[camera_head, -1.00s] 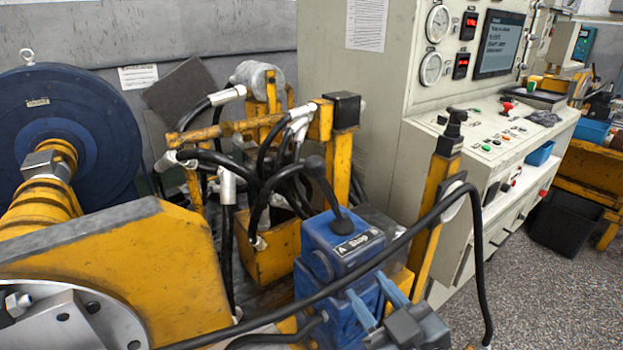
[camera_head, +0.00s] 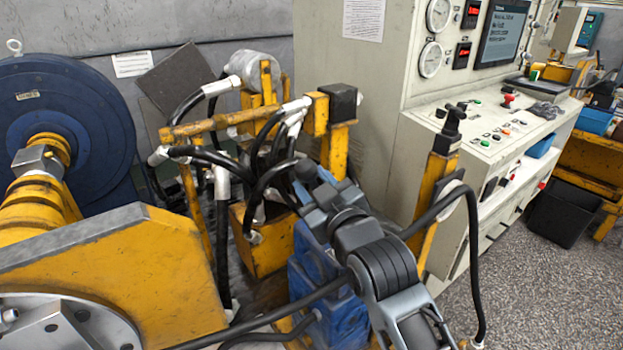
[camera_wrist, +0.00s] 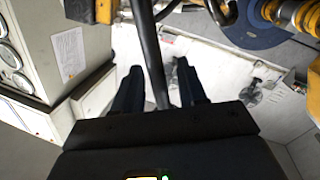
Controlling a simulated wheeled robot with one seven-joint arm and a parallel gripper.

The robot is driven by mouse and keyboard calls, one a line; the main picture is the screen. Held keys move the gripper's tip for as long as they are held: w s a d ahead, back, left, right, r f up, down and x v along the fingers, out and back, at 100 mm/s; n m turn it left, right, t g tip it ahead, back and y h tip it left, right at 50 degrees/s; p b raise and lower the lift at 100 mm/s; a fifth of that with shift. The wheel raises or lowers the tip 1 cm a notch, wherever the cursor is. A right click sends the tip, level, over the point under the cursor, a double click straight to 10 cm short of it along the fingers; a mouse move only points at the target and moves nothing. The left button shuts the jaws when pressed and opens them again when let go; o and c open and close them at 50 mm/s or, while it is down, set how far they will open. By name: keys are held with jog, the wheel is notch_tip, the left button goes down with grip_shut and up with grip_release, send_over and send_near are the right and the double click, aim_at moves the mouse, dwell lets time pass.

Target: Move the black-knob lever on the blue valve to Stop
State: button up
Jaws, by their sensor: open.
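The blue valve (camera_head: 306,270) shows in the head view at lower centre, its upper part covered by my arm. My gripper (camera_head: 314,182) is over the top of the valve, close to where the black-knob lever stood. The lever, its knob and the "A Stop" label are hidden behind my gripper in the head view. In the wrist view my gripper (camera_wrist: 160,80) has its two dark fingers apart. A black rod (camera_wrist: 150,45) runs down between them; I cannot tell whether it is the lever or a hose, nor whether it touches a finger.
A black hose (camera_head: 473,250) loops around the yellow post (camera_head: 430,205) and passes behind my arm. More hoses (camera_head: 265,185) and a yellow frame (camera_head: 225,122) stand behind the valve. A control cabinet (camera_head: 400,165) is at right, a yellow machine (camera_head: 130,270) at left.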

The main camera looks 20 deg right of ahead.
jog(key=shift+w, duration=0.55)
grip_shut()
